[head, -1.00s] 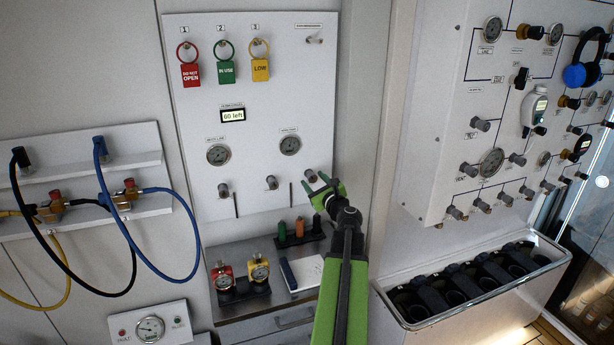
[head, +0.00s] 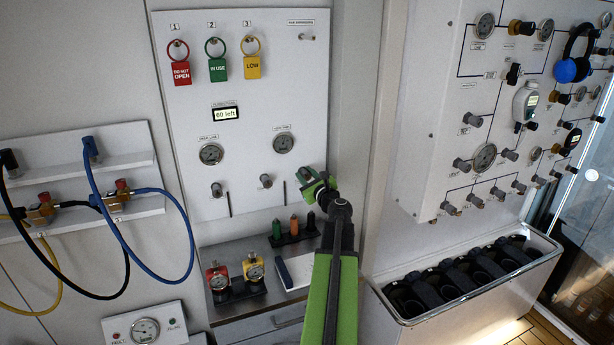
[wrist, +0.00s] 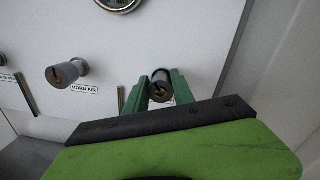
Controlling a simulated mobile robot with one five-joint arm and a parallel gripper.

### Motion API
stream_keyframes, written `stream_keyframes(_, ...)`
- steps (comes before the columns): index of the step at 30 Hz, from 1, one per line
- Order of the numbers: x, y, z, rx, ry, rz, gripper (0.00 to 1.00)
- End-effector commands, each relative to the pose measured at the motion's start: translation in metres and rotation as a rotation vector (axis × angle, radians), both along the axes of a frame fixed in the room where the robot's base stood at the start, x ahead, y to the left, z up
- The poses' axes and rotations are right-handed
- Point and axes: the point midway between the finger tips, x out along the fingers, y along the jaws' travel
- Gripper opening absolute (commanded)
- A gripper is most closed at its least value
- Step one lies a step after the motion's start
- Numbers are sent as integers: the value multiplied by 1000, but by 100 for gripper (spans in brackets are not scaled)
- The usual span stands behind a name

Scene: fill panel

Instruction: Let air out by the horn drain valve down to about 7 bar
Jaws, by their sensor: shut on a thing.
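The white panel (head: 180,115) has a row of grey valve knobs along its lower part. My gripper (head: 312,180) is at the rightmost of these. In the wrist view my green fingers (wrist: 160,91) are shut on this right valve knob (wrist: 160,80), one finger on each side. Its label is mostly hidden behind the fingers. The knob to its left (wrist: 66,73) is labelled HORN AIR. A round gauge (head: 283,143) sits above the knobs, and its rim shows in the wrist view (wrist: 118,3). Its needle is too small to read.
A second gauge (head: 211,153) and a display reading "60 left" (head: 226,113) are on the same panel. Coloured tags hang above. A shelf (head: 225,300) with small fittings lies below. Another panel (head: 440,130) juts out at the right; hoses hang at the left.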

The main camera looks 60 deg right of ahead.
Motion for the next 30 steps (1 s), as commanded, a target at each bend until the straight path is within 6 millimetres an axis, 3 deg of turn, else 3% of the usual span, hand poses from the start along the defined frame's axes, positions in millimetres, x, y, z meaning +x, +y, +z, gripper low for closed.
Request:
stream_keyframes(9,-1,0,0,-152,111,-2,0)
stream_keyframes(16,-1,0,-1,-155,114,-2,0)
stream_keyframes(17,-1,0,-1,-154,114,-2,31)
stream_keyframes(21,-1,0,-1,-154,113,-3,49)
stream_keyframes(30,-2,0,0,-153,113,-3,51)
